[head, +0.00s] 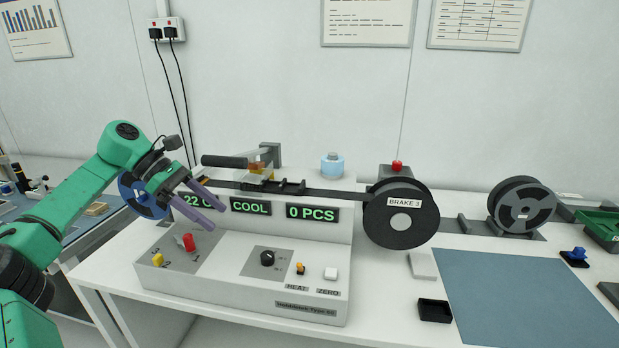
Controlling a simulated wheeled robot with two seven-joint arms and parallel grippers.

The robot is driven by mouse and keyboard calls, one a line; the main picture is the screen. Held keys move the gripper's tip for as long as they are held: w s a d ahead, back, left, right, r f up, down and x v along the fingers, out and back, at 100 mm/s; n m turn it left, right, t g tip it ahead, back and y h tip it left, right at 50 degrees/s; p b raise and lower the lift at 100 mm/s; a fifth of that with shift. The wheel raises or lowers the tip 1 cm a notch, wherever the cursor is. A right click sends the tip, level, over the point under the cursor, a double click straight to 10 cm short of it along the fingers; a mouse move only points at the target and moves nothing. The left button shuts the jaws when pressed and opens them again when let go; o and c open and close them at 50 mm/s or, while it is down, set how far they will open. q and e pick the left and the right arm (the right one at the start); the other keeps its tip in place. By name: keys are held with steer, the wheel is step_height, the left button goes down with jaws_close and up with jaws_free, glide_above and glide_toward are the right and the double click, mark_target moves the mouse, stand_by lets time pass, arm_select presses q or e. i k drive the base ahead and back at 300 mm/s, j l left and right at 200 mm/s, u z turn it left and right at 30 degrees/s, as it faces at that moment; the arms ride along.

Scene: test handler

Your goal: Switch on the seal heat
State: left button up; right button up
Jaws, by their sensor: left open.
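The heat switch (300,268) is a small orange-topped toggle above the HEAT label on the front panel of the grey-white sealing machine (200,290). Its lever position is too small to tell. The displays read 22 C, partly covered by my gripper, COOL (251,206) and 0 PCS (312,213). My left gripper (219,222) is open and empty, in front of the left display, up and left of the switch and apart from it. My right gripper is not in view.
A black knob (267,258), a white ZERO button (330,273), a red lever (188,242) and a yellow one (157,259) share the panel. A black BRAKE 3 reel (400,228) stands right of the machine. A blue-grey mat (520,295) lies bare on the right.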

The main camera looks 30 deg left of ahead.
mark_target(300, 271)
steer(key=k, duration=1)
